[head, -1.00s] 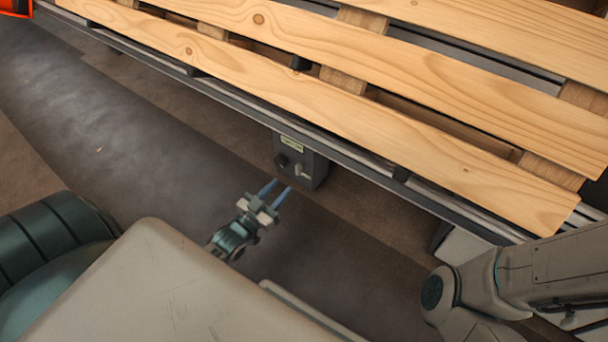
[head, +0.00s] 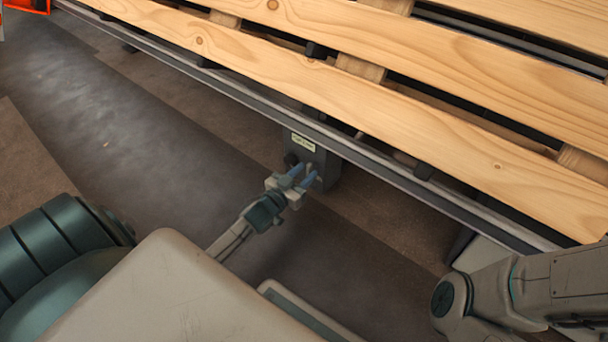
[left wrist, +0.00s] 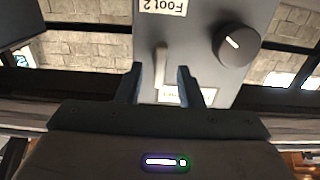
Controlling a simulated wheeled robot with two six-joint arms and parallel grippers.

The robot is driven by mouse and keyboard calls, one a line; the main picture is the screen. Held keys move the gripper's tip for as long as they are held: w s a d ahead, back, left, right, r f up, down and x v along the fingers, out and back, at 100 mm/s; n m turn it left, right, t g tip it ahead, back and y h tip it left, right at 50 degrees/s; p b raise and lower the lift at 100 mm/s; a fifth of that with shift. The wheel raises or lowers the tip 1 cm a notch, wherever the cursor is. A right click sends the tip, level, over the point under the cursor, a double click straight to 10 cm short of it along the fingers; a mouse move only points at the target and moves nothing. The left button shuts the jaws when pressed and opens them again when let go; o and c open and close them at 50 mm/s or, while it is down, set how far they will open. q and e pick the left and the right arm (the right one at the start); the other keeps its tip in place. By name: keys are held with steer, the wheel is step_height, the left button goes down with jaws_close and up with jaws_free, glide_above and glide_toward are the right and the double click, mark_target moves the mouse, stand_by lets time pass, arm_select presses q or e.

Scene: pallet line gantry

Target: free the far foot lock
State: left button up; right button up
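A grey lock box (head: 325,165) hangs under the conveyor's near rail in the head view. It has a pale label (head: 303,143), a dark round knob (head: 291,159) and a small light lever. In the left wrist view the box (left wrist: 205,15) appears upside down, with a label (left wrist: 164,5) reading "Foot 2", the knob (left wrist: 236,44) and the upright lever (left wrist: 160,62). My left gripper (head: 304,177) is at the box face. Its fingers (left wrist: 160,75) are open, one either side of the lever, with gaps visible. My right gripper is out of view.
A wooden slatted pallet (head: 420,110) lies on the conveyor above the box; the metal rail (head: 400,185) runs diagonally across. An orange object (head: 28,5) is at the far upper left. The floor (head: 150,130) left of the box is clear.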

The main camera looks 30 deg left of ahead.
arm_select(q)
steer(key=shift+w, duration=0.1)
jaws_close()
